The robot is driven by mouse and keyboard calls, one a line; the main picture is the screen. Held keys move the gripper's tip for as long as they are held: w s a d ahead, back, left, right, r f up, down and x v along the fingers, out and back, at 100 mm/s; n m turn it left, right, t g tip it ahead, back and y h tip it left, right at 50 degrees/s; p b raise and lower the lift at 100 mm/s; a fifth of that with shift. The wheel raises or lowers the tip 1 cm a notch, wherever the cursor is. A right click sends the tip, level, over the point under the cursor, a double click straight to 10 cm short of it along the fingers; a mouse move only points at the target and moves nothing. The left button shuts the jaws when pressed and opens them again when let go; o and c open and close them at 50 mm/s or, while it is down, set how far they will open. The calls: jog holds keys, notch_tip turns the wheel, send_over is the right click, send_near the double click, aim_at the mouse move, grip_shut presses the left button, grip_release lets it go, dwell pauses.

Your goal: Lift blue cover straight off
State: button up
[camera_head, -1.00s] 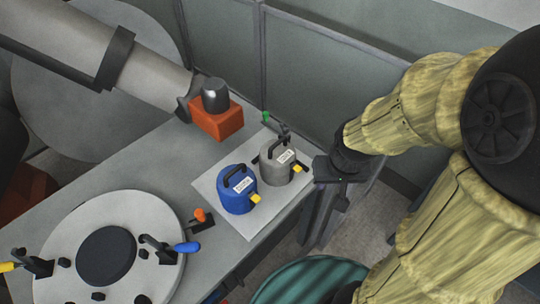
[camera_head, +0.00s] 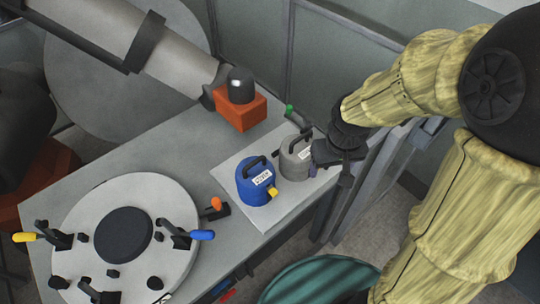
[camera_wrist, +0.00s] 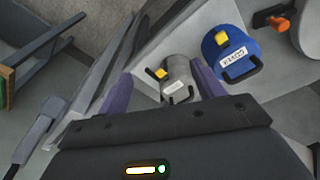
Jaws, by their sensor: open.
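The blue cover (camera_head: 257,183) is a round can-like piece with a black top handle, a white label and a yellow tab. It stands upright on a pale square sheet (camera_head: 247,213) on the bench. A similar grey cover (camera_head: 293,164) stands right beside it. My gripper (camera_head: 312,163) is open at the right of the grey cover, nearer to it than to the blue one. In the wrist view the grey cover (camera_wrist: 176,73) appears between my two purple fingers (camera_wrist: 163,85), and the blue cover (camera_wrist: 238,62) lies outside them to the right. I cannot tell whether a finger touches the grey cover.
A green-handled clamp (camera_head: 296,118) stands behind the grey cover. An orange block (camera_head: 240,110) with a dark cap is at the back. A round plate (camera_head: 165,205) with toggle clamps fills the front left, with an orange-tipped clamp (camera_head: 217,205) beside it. Panels stand behind the bench.

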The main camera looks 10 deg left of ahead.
aim_at(255, 177)
jog(key=w+a+f+n+g, duration=0.1)
jog(key=a+n, duration=0.5)
jog(key=a, duration=0.9)
jog(key=shift+w+a+f+g, duration=0.2)
jog(key=shift+w+f+g, duration=0.05)
jog(key=shift+w+g, duration=0.05)
notch_tip(255, 177, down, 17)
jog(key=shift+f+p, duration=0.2)
jog(key=shift+p, duration=0.75)
grip_shut()
